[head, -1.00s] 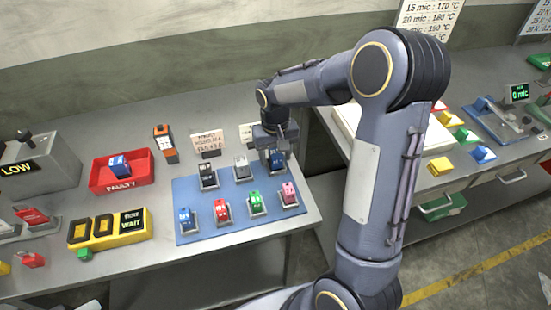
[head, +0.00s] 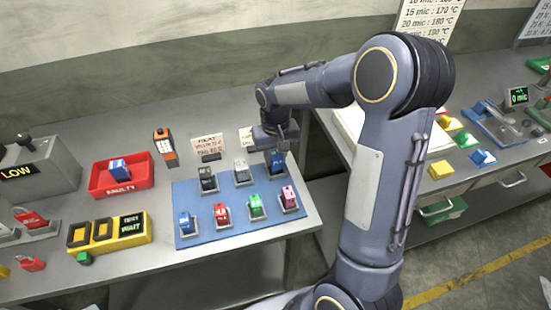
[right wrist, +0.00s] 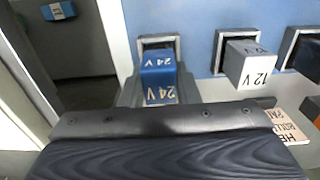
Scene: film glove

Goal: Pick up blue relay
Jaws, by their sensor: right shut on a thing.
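A blue relay (head: 277,158) marked 24 V stands at the back right corner of a blue mat (head: 190,204). It also shows in the right wrist view (right wrist: 158,70), in or just over a grey-framed socket; I cannot tell whether it is fully seated. My right gripper (head: 277,148) reaches down over this relay and is shut on it; its fingertips are partly hidden. Another blue relay (head: 184,222) stands at the mat's front left, and one more blue relay (head: 117,166) lies in the red FAULTY tray (head: 121,188). My left gripper is not in view.
Close beside the held relay stands a white 12 V relay (head: 241,170), with a black relay (head: 207,178) further left. Red, green and pink relays stand in front. Small signs (head: 209,146) stand behind the mat. A yellow display box (head: 110,232) sits left of it.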

